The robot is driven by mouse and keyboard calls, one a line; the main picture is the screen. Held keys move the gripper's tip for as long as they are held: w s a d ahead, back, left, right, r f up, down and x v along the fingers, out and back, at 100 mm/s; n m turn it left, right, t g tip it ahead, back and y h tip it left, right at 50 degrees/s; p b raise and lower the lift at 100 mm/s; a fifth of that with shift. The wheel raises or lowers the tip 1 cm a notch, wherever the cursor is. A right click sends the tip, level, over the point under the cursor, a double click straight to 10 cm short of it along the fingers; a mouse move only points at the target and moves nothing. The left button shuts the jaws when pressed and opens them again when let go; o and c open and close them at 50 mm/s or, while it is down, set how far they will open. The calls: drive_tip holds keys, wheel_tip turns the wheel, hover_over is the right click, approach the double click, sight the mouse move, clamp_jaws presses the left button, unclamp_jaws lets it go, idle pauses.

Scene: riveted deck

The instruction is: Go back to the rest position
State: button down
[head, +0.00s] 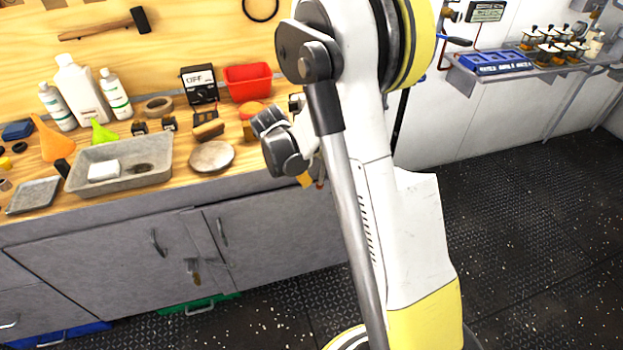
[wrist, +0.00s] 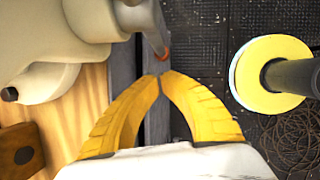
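My gripper (wrist: 160,77) shows in the wrist view with its two yellow curved fingers brought together at the tips. Nothing is visible between them. In the head view my gripper (head: 305,180) is mostly hidden behind my arm, with only a bit of yellow showing near the front edge of the wooden workbench (head: 225,180). My arm fills the middle of the head view, and its white and grey links also show at the top left of the wrist view.
The bench holds a grey tray (head: 75,182) with a white block in it, a round dish (head: 211,156), a red bin (head: 248,82) and bottles (head: 82,92). Grey cabinets (head: 110,255) stand below. A wall shelf (head: 530,70) is at right. The dark floor (head: 540,220) there is clear.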

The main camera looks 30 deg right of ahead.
drive_tip(key=a+r+p, duration=0.4)
drive_tip(key=a+r, duration=0.3)
drive_tip(key=r, duration=0.1)
drive_tip(key=s+a+r+m+t+y, duration=0.1)
drive_tip(key=s+a+r+m+t, duration=0.1)
drive_tip(key=s+r+m, duration=0.3)
drive_tip(key=s+a+r+m+t+y, duration=0.1)
drive_tip(key=s+a+r+m, duration=0.15)
drive_tip(key=r, duration=0.45)
drive_tip(key=s+a+r+m+t+y, duration=0.2)
drive_tip(key=s+a+r+m+t, duration=0.1)
drive_tip(key=s+m, duration=0.6)
drive_tip(key=shift+s+a+r+t, duration=0.15)
drive_tip(key=shift+s+a+t, duration=0.25)
drive_tip(key=shift+s+a, duration=0.6)
